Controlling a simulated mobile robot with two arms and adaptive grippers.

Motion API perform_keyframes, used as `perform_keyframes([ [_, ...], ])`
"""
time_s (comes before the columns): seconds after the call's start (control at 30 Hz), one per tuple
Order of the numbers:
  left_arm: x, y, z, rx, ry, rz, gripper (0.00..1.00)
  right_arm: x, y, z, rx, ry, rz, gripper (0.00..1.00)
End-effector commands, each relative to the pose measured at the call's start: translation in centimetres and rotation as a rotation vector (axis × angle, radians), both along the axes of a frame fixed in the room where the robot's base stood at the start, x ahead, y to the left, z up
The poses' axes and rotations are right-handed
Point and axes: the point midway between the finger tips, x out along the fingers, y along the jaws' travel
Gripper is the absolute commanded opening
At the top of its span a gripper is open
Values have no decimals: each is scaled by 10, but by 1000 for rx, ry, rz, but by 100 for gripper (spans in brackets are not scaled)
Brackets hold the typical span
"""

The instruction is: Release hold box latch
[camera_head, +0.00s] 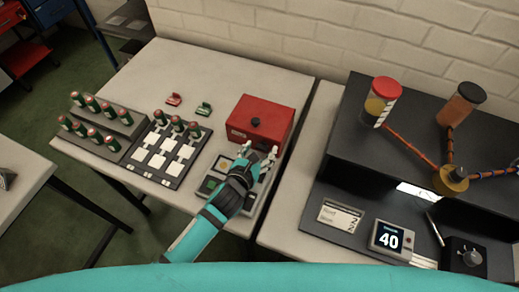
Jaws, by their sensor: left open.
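A red box (265,108), which appears to be the hold box, stands closed at the right rear of the left table. It has a small black knob or latch (255,121) and a pale label on its front. My left gripper (261,152) is open, with its two fingers apart just in front of the red box and below the black part. I cannot tell whether a fingertip touches the box. The gripper partly hides a grey device with coloured buttons (209,185) beneath it. My right gripper is not in view.
Left of the gripper are a dark tray with white pads (160,147) and racks of green vials (100,118). Red and green clips (204,109) lie behind.

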Motion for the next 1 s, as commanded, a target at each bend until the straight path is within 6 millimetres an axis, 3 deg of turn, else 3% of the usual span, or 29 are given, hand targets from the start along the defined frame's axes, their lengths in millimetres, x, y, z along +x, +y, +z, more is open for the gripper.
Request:
perform_keyframes([
  [0.27,2,-1,-1,0,-1,0,62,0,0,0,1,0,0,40],
  [0.7,2,-1,-1,0,0,0,7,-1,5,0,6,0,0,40],
  [1.0,1,-2,0,39,-17,0,6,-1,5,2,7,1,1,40],
])
